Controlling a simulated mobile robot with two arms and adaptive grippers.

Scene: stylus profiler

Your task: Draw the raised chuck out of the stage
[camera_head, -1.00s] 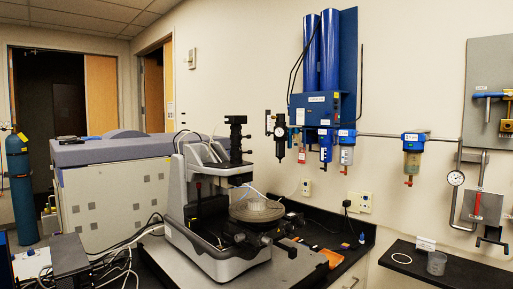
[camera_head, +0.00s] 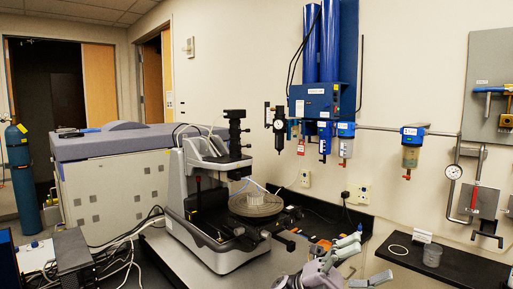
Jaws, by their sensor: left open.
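The chuck (camera_head: 243,208) is a round, ridged grey disc in the stylus profiler, right of the column. It sits above the dark stage (camera_head: 228,236), with a small pale cylindrical piece on its top middle. Whether a gap separates chuck and stage cannot be told. My left gripper (camera_head: 373,256) is at the bottom of the head view, right of the profiler and nearer to me. My right gripper is not in view.
The profiler's grey frame and black vertical head (camera_head: 235,135) stand left of and behind the chuck. An orange item (camera_head: 319,248) lies on the dark bench near my gripper. A shelf (camera_head: 455,268) at right holds a ring (camera_head: 398,250) and a cup (camera_head: 432,256).

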